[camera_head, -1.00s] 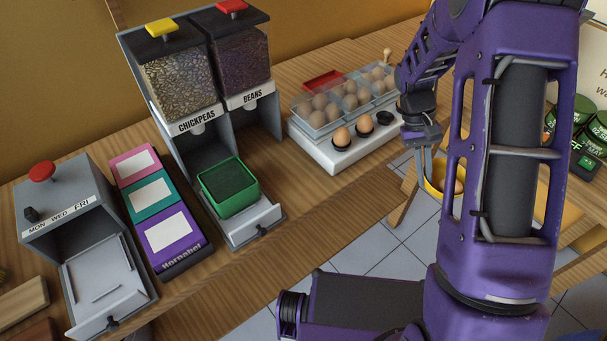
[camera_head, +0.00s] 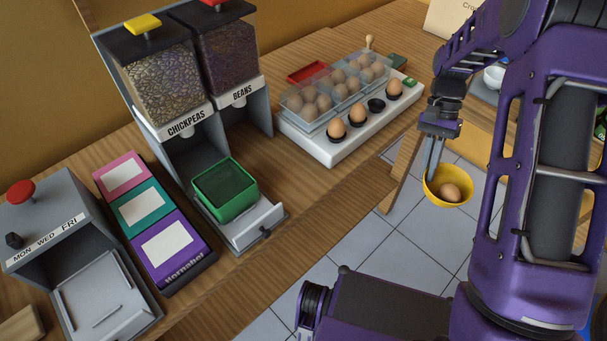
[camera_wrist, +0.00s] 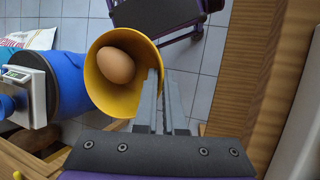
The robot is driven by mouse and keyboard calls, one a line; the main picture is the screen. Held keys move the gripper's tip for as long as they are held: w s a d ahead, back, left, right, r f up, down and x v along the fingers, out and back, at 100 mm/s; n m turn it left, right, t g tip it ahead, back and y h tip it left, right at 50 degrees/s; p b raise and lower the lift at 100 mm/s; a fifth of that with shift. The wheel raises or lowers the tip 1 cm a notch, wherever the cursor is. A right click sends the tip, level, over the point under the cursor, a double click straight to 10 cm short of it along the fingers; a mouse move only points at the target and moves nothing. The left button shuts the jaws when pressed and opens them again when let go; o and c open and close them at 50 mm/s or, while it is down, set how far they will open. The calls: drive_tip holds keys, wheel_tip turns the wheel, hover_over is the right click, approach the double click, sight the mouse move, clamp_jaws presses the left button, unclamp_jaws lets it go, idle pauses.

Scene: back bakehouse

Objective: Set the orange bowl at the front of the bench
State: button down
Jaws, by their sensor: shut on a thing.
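The orange bowl (camera_head: 436,199), yellow-orange in colour, hangs in the air over the tiled floor, off the bench's front edge. A brown egg (camera_head: 450,192) lies inside it. My gripper (camera_head: 429,178) is shut on the bowl's rim at its left side. In the wrist view, the fingers of my gripper (camera_wrist: 158,92) pinch the right rim of the bowl (camera_wrist: 98,85), with the egg (camera_wrist: 115,66) inside. The wooden bench (camera_head: 310,205) runs diagonally across the head view, with a bare strip along its front.
A white egg tester (camera_head: 340,155) with eggs in cups and a clear egg box stands on the bench. To its left are a dispenser (camera_head: 187,124) with a green tub (camera_head: 225,192) on its drawer, coloured boxes (camera_head: 165,245) and a grey box with red knob (camera_head: 75,225).

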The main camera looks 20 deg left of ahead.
drive_tip(key=s+a+r+m+t+y+b, duration=0.1)
drive_tip(key=a+r+m+y, duration=0.1)
drive_tip(key=a+m, duration=0.6)
drive_tip(key=a+r+m+t+y+b, duration=0.1)
drive_tip(key=a+r+m+t+y, duration=0.2)
drive_tip(key=a, duration=0.8)
drive_tip(key=s+a+r+m+y+b, duration=0.1)
drive_tip(key=a+r+m+y, duration=0.1)
drive_tip(key=a+m, duration=0.6)
drive_tip(key=n+b, duration=0.2)
drive_tip(key=b, duration=0.1)
hover_over(292, 162)
drive_tip(key=d, duration=0.3)
drive_tip(key=f, duration=1)
drive_tip(key=shift+w+a, duration=0.2)
drive_tip(key=shift+w, duration=0.05)
drive_tip(key=shift+f, duration=0.15)
drive_tip(key=c, duration=1.3)
unclamp_jaws()
